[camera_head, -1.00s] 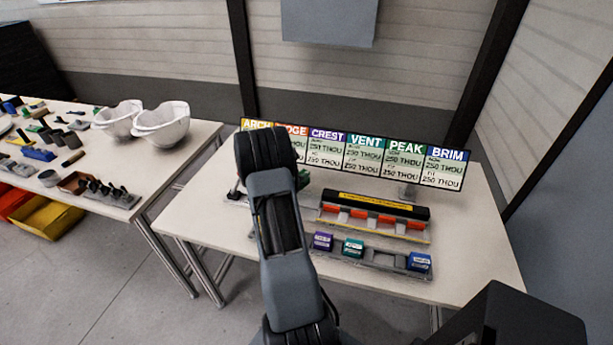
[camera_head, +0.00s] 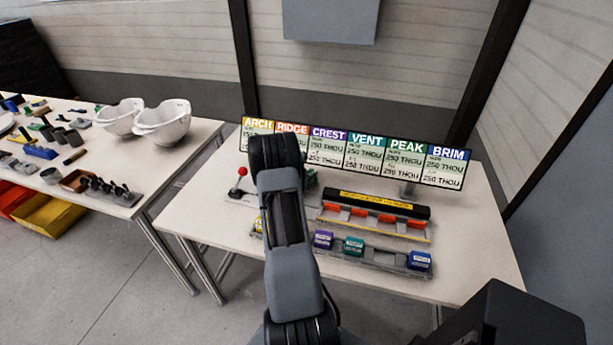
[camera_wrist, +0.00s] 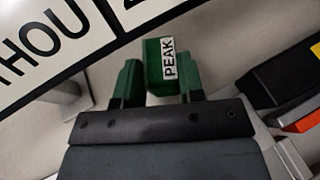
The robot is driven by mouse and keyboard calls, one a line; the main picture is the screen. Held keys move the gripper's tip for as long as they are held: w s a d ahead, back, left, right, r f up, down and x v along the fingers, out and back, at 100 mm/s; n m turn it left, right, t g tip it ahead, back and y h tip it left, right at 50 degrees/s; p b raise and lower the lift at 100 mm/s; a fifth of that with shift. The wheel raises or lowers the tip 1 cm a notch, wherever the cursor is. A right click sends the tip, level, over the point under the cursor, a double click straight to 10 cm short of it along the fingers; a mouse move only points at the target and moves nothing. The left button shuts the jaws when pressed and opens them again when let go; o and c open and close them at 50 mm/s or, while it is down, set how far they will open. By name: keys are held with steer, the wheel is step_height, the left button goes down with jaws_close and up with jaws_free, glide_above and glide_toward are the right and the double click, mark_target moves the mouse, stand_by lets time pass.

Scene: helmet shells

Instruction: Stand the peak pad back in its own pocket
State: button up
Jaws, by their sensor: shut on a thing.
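The peak pad (camera_wrist: 160,66) is a green block with a white PEAK label. In the wrist view it sits between the two green-tipped fingers of my gripper (camera_wrist: 161,80), which is shut on it. In the head view my arm hides most of the gripper; a bit of dark green shows just right of the arm. The pad rack (camera_head: 386,260) lies on the right table. It holds a purple pad (camera_head: 323,240), a teal pad (camera_head: 354,246) and a blue pad (camera_head: 420,261). The pocket between teal and blue is empty. The rack's left part is partly behind my arm.
A black-topped fixture with orange blocks (camera_head: 375,205) stands behind the rack. A sign board (camera_head: 405,160) stands at the table's back. A red-knobbed lever (camera_head: 240,178) is left of my arm. The left table (camera_head: 135,160) holds white helmet shells and small parts.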

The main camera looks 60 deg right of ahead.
steer(key=o, duration=0.9)
